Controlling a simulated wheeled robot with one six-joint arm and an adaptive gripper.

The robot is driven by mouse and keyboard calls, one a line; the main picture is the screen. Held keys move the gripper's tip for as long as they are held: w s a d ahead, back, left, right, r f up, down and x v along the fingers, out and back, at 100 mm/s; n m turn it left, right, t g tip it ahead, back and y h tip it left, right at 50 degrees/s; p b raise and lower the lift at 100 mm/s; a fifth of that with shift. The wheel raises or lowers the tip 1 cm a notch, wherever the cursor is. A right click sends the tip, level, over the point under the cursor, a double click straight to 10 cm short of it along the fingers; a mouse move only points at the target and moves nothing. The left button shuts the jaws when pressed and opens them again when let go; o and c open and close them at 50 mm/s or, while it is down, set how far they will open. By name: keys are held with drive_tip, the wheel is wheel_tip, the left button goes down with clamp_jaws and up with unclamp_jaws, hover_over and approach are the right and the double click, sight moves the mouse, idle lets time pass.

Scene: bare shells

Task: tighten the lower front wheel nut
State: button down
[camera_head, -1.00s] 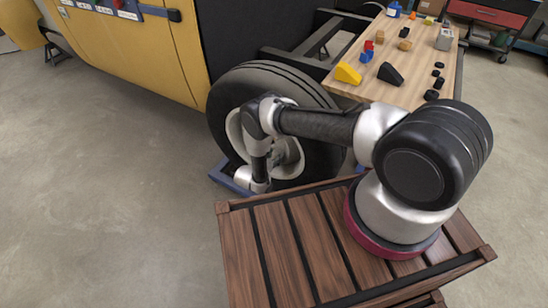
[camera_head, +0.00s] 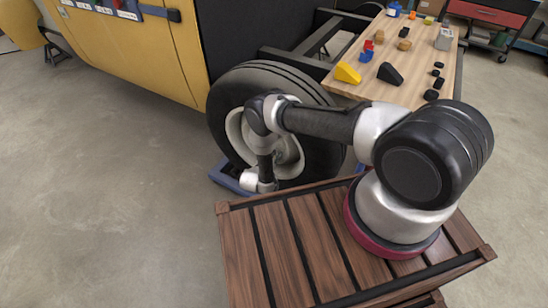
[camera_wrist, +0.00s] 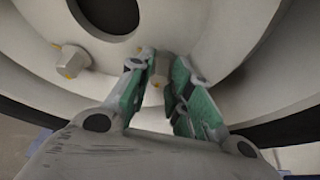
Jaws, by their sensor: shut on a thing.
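The large wheel (camera_head: 325,160) has a black tyre and a pale rim, and my arm covers part of it in the head view. In the wrist view the rim (camera_wrist: 228,35) fills the top. My gripper (camera_wrist: 157,78) has its green-padded fingers on either side of a wheel nut (camera_wrist: 159,66) low on the rim and is shut on it. The nut is partly hidden between the fingers. A second nut (camera_wrist: 71,61) with a yellowish tip sits on the rim to the left, clear of the fingers. In the head view my fingers are hidden.
A wooden-topped bench (camera_head: 420,68) with coloured blocks and small black pieces stands behind the wheel. A yellow body panel (camera_head: 150,50) is at the left. A blue base (camera_head: 228,179) shows beneath the wheel. The floor at left is open.

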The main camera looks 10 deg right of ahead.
drive_tip(key=shift+s+d+f+m+t+y, duration=0.15)
drive_tip(key=shift+m+t+y, duration=0.35)
drive_tip(key=shift+m+t, duration=0.8)
drive_tip(key=shift+s+d+f+m+t+y, duration=0.1)
drive_tip(key=shift+m+t+y, duration=0.45)
drive_tip(key=shift+m, duration=1.45)
drive_tip(key=c, duration=1.3)
unclamp_jaws()
drive_tip(key=shift+a, duration=0.1)
drive_tip(key=v, duration=1.2)
